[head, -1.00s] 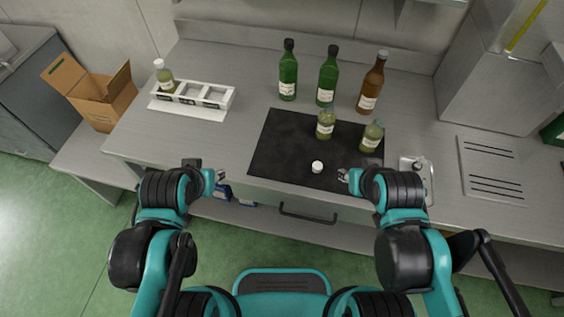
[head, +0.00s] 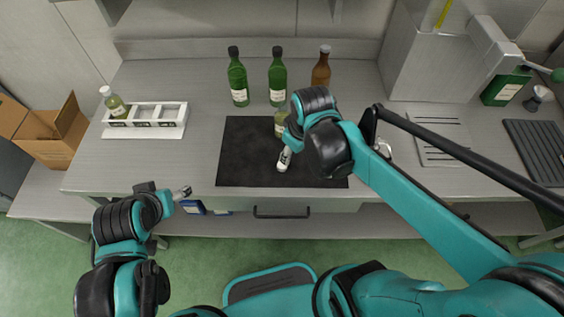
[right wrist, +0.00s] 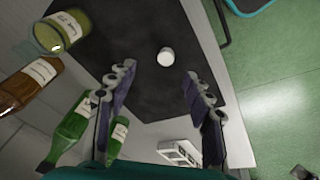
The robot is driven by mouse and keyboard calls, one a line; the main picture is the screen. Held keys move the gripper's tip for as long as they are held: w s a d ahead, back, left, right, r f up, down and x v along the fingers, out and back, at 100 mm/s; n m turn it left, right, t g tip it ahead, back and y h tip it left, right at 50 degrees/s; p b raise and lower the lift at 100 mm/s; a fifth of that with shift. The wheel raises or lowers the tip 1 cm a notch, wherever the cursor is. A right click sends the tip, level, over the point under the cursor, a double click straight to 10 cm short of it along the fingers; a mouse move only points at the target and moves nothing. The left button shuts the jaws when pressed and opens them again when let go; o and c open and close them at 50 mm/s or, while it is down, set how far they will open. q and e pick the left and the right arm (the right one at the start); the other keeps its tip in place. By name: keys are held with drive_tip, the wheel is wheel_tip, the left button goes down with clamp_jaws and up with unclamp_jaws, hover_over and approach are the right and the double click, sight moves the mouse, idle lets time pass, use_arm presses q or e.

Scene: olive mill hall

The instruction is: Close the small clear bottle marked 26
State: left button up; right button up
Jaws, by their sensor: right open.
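A white cap (right wrist: 166,57) lies on the dark mat (head: 235,165); the right wrist view shows it between and beyond the fingers, untouched. A small clear bottle with yellow-green contents (head: 280,122) stands on the mat, partly behind my right arm. A small bottle also shows at the upper left of the right wrist view (right wrist: 62,32); its number is unreadable. My left gripper (head: 182,192) is before the counter's front edge, its jaws unclear.
Two green bottles (head: 238,80) (head: 277,80) and a brown bottle (head: 321,68) stand behind the mat. A white rack (head: 160,118) is at the left, with another small bottle (head: 114,103) at its left end. A cardboard box (head: 55,135) is farther left.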

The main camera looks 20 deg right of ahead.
sight(283, 165)
drive_tip(key=w+f+n+g, duration=0.1)
drive_tip(key=w+a+f+n+g, duration=0.1)
drive_tip(key=n, duration=0.1)
drive_tip(key=w+a+f+n+g+p, duration=0.1)
drive_tip(key=w+f, duration=0.1)
drive_tip(key=shift+f, duration=0.1)
drive_tip(key=shift+f+b, duration=0.35)
drive_tip(key=shift+f, duration=0.95)
wheel_tip(283, 165, down, 5)
drive_tip(key=shift+f+b, duration=0.15)
drive_tip(key=shift+b, duration=1.05)
